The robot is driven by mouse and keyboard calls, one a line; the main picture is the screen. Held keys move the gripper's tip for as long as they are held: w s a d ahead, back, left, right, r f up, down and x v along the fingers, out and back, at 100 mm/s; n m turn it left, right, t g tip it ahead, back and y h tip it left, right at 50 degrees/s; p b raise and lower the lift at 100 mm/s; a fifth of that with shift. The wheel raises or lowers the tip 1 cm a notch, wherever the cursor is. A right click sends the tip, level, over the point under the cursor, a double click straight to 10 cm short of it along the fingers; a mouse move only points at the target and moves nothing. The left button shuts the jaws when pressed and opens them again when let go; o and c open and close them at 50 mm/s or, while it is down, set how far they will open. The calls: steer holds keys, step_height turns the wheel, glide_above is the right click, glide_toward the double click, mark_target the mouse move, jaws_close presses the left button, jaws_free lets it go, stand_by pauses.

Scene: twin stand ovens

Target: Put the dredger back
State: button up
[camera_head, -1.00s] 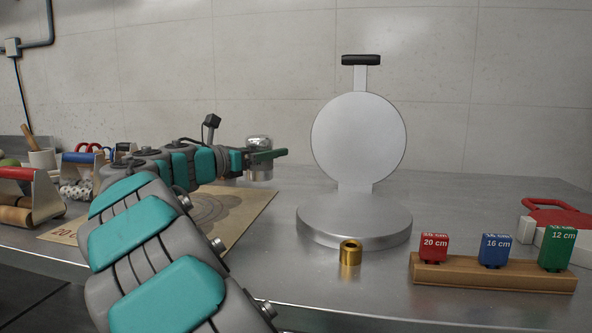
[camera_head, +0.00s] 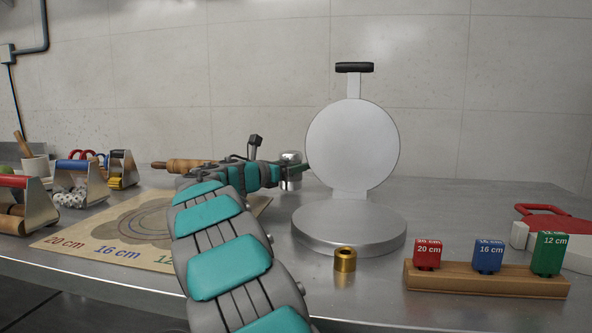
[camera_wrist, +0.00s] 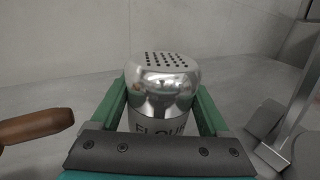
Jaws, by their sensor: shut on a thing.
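The dredger (camera_head: 291,171) is a silver canister with a domed, perforated top. In the wrist view the dredger (camera_wrist: 163,88) stands upright between the green fingers, with part of a "FLOUR" label showing. My gripper (camera_head: 298,169) is shut on it at the back of the counter, left of the round press. In the wrist view my gripper (camera_wrist: 163,108) has one finger on each side of the dredger. The dredger's base is hidden, so I cannot tell whether it touches the counter.
The press (camera_head: 350,228) stands close right of the gripper. A brass ring (camera_head: 345,259) sits before it. A wooden block (camera_head: 485,279) holds coloured size tags. A rolling pin (camera_head: 190,166) lies at the back left. A marked mat (camera_head: 100,240) and several roller tools are at left.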

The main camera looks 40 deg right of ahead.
steer(key=shift+f, duration=0.45)
steer(key=o, duration=1.5)
steer(key=shift+f, duration=0.1)
steer(key=shift+c, duration=0.2)
steer(key=shift+a, duration=0.15)
steer(key=a, duration=0.4)
steer(key=s+a, duration=0.1)
steer(key=a, duration=0.2)
steer(key=s+a, duration=0.1)
steer(key=a, duration=0.3)
steer(key=shift+a+b, duration=0.3)
steer(key=shift+a, duration=0.05)
